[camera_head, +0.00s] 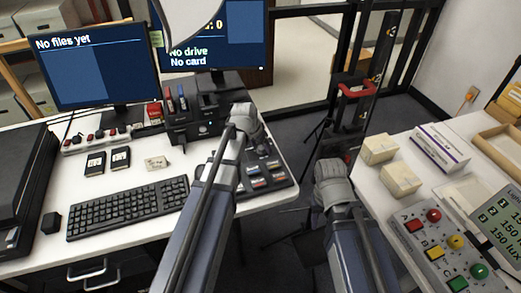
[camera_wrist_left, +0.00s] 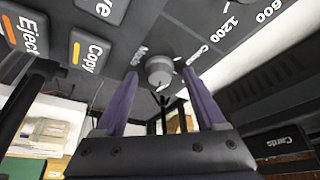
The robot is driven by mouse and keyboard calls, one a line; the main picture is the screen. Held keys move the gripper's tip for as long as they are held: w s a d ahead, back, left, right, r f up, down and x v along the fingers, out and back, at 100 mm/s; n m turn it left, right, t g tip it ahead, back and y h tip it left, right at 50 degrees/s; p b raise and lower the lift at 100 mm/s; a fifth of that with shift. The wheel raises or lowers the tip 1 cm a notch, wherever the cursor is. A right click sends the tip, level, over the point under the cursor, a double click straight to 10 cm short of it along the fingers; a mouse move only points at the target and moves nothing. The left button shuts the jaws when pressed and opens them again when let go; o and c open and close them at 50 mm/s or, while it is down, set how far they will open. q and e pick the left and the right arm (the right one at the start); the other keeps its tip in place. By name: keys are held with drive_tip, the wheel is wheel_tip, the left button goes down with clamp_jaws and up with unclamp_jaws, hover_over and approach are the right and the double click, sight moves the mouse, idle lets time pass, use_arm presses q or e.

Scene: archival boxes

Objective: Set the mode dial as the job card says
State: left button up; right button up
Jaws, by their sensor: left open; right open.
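The mode dial (camera_wrist_left: 158,71) is a dark grey round knob on a dark panel, seen in the left wrist view. Small white labels flank it, too blurred to read fully. My left gripper (camera_wrist_left: 159,78) is open, with one finger on each side of the knob; I cannot tell whether they touch it. In the head view my left gripper (camera_head: 246,122) is over the dark button panel (camera_head: 285,181) at the desk's right edge and hides the dial. My right gripper (camera_head: 332,184) hangs over the gap between desks; its fingers are hidden. No job card is readable.
The panel has Copy (camera_wrist_left: 89,49) and Eject (camera_wrist_left: 25,35) keys and markings 600 and 1200. A keyboard (camera_head: 128,208) and a small pale card (camera_head: 157,163) lie left of my arm. Monitors (camera_head: 98,65) stand behind. A right-hand table holds small boxes (camera_head: 400,179) and coloured buttons (camera_head: 456,241).

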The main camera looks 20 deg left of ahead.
use_arm(q)
clamp_jaws()
idle(0.6)
